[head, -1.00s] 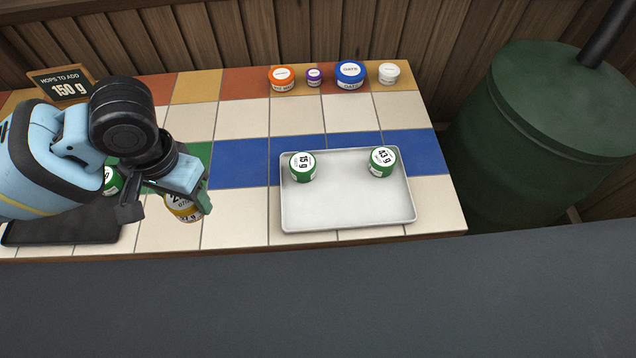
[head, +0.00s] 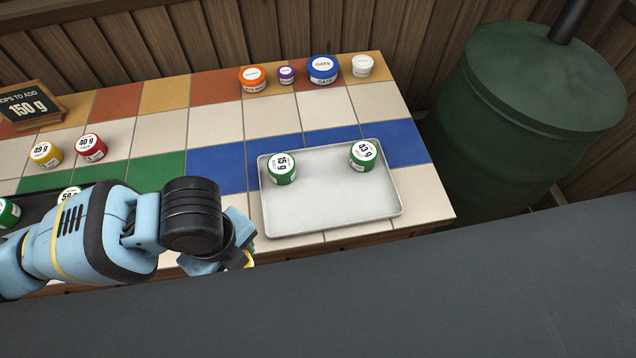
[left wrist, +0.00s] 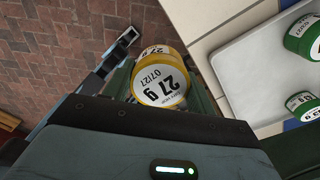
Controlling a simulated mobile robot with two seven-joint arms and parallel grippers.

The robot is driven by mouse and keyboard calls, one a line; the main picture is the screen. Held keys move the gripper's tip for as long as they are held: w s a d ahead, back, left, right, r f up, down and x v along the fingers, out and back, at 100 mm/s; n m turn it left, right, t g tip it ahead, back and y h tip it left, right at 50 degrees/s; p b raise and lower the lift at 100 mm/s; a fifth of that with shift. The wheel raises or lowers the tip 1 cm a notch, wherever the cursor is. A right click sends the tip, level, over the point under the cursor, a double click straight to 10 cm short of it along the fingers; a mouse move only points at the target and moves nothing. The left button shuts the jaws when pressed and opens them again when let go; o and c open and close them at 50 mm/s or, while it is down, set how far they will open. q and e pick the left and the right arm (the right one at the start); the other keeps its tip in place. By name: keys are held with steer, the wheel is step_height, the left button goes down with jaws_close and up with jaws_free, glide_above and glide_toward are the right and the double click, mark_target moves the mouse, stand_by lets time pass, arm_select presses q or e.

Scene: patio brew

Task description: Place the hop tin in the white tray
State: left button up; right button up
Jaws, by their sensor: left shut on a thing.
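A yellow-lidded hop tin marked 27 g (left wrist: 160,78) is held between the fingers of my left gripper (left wrist: 150,72). In the head view my left gripper (head: 228,262) is at the counter's front edge, left of the white tray, and only a sliver of the tin (head: 249,260) shows. The wrist view shows brick paving below the tin. The white tray (head: 330,215) lies on the tiled counter, and its corner shows in the wrist view (left wrist: 250,75). Two green tins, 15 g (head: 282,169) and 43 g (head: 363,156), stand in its back part. My right gripper is not in view.
The tray's front and middle are clear. A yellow 49 g tin (head: 46,154), a red 40 g tin (head: 91,148) and green tins stand at left, some partly behind my arm. Several jars, including a blue one (head: 323,69), line the back. A sign (head: 30,107) reads 150 g.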

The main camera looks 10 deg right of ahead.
mark_target(289, 212)
arm_select(q)
steer(key=shift+s+d+f+m, duration=0.1)
steer(key=shift+d+m, duration=0.05)
steer(key=shift+m, duration=0.25)
